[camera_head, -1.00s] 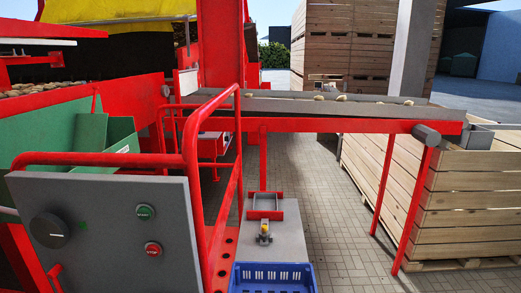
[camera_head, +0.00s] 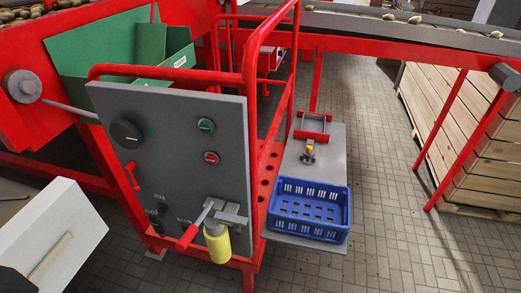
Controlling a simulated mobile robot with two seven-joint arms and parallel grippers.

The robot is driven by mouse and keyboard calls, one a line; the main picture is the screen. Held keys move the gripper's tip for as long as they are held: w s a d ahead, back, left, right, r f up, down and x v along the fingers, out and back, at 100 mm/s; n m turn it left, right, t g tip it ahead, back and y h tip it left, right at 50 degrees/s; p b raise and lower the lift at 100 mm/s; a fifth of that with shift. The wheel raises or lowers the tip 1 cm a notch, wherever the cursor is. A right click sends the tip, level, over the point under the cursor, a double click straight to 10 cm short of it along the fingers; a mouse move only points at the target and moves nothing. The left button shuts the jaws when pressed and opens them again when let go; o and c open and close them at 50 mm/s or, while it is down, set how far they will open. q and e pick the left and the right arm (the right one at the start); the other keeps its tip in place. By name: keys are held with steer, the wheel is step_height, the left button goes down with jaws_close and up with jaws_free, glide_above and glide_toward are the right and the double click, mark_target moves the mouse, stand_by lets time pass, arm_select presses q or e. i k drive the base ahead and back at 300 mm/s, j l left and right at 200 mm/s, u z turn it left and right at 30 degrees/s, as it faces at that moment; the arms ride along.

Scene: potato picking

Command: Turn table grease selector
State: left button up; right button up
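A grey control panel (camera_head: 180,100) stands at the left middle of the head view. It carries a large black round knob (camera_head: 126,132), a green button (camera_head: 206,125) and a red button (camera_head: 211,158). Low on the panel are small dark knobs (camera_head: 154,213) with labels too small to read; I cannot tell which control is the grease selector. At its lower right sits a grey fitting with a red-handled lever (camera_head: 188,236) and a yellow cylinder (camera_head: 218,246). Neither of my grippers shows in the view.
Red railing (camera_head: 170,70) surrounds the panel. A blue crate (camera_head: 308,212) rests on a grey platform (camera_head: 325,160) to the right. A white boxy object (camera_head: 55,240) fills the lower left. Wooden crates (camera_head: 460,125) stand at the right; paved floor (camera_head: 390,235) lies between.

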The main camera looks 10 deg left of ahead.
mark_target(161, 208)
steer(key=u, duration=0.9)
steer(key=j+u, duration=0.15)
steer(key=u, duration=0.15)
steer(key=j, duration=0.45)
steer(key=i+l+u, duration=0.15)
steer(key=u, duration=0.35)
steer(key=i+l+u, duration=0.25)
steer(key=u, duration=0.25)
